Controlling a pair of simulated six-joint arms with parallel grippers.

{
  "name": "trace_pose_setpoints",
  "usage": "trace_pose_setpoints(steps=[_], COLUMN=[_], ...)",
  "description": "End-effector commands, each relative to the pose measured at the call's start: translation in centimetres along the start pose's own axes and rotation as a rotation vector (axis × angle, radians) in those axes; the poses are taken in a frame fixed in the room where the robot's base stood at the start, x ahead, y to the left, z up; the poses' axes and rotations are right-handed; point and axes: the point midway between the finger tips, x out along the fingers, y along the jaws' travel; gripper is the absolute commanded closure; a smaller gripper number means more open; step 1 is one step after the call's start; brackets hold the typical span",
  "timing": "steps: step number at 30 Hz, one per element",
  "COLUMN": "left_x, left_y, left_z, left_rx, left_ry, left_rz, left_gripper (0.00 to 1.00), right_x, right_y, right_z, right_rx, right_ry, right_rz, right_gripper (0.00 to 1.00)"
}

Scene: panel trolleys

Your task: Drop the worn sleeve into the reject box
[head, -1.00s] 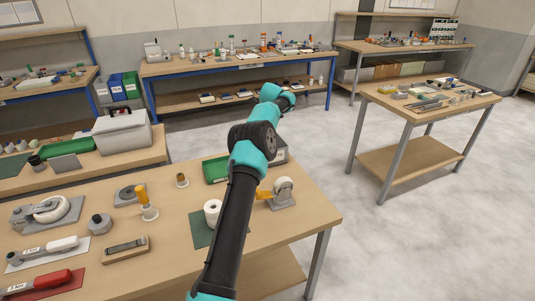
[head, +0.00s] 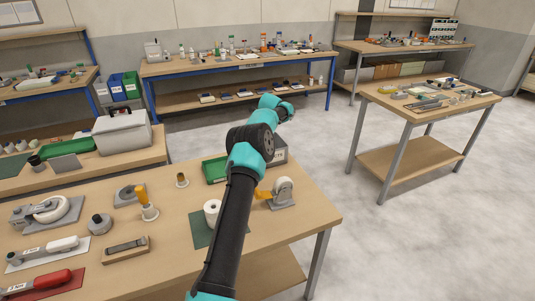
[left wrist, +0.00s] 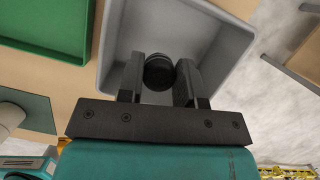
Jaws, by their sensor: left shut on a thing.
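The worn sleeve (left wrist: 159,72) shows in the left wrist view as a short, dark, round piece. My left gripper (left wrist: 160,80) is shut on it, one finger on each side. The reject box (left wrist: 224,45) is an open grey box, and the sleeve is over its opening in this view. How high the sleeve is above the floor of the box I cannot tell. In the head view the box (head: 281,156) shows only in part, at the far right of the near bench behind my left arm. My left fingers and the sleeve are hidden there. My right gripper is in neither view.
A green tray (left wrist: 45,25) lies left of the box. A white roll (head: 212,212) stands on a green mat, and a grey dispenser (head: 281,192) stands nearer than the box. Several tools cover the bench's left half. The floor (head: 335,150) to the right is clear.

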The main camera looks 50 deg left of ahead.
Motion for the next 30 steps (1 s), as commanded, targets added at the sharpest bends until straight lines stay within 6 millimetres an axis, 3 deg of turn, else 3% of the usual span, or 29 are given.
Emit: trace_pose_setpoints(steps=[6,15,16,25,30], left_x=[1.27,1.42,1.41,1.41,1.43], left_y=[0.02,0.02,0.02,0.02,0.02], left_z=[-0.35,-0.40,-0.39,-0.40,-0.41], left_rx=[0.000,0.000,0.000,0.000,0.000], left_ry=[-0.001,-0.001,-0.001,-0.001,-0.001], left_rz=[0.000,-0.001,-0.001,-0.001,0.000], left_gripper=[0.99,0.99,0.65,0.37,0.37], right_x=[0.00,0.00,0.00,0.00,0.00], right_y=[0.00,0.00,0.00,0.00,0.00], right_z=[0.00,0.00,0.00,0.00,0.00], right_rx=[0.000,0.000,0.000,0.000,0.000], right_ry=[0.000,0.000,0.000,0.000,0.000], right_rz=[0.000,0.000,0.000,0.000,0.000], right_gripper=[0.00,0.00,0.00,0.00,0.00])
